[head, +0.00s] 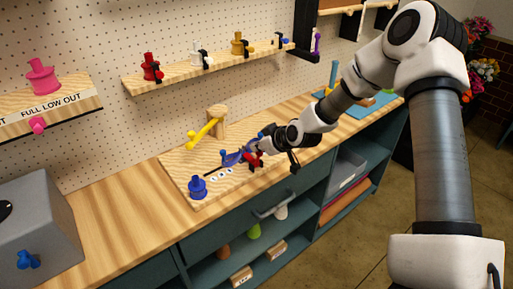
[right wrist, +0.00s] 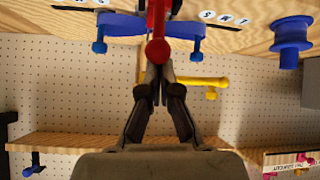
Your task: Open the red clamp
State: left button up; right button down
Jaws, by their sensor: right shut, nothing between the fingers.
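A red part (head: 254,161), which looks like the red clamp, sits on a wooden board (head: 181,170) on the workbench, beside a blue two-armed piece (head: 232,157). In the right wrist view the red part (right wrist: 157,18) ends in a round red knob (right wrist: 158,51), with blue arms (right wrist: 122,24) on both sides. My right gripper (head: 259,150) is at the red part; its fingers (right wrist: 160,76) are shut and empty, pointing at the knob. I cannot tell whether they touch it. The clamp's jaws are not clearly visible. My left gripper is not in view.
A yellow lever (head: 204,133) on a wooden post (head: 218,115) stands behind the clamp. A blue spool (head: 198,187) stands at the board's front corner. A shelf (head: 171,79) with several coloured spools hangs behind.

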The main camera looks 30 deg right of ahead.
jog(key=shift+s+f+b, duration=0.25)
jog(key=shift+f+b, duration=0.1)
jog(key=shift+b, duration=0.05)
jog(key=s+f+t+y+b, duration=0.1)
jog(key=s+f+t+b, duration=0.3)
jog(key=t+b, duration=0.5)
jog(key=s+b, duration=0.2)
jog(key=b, duration=0.3)
jog(key=shift+d, duration=0.25)
jog(key=shift+s+f+b, duration=0.1)
jog(key=shift+b, duration=0.2)
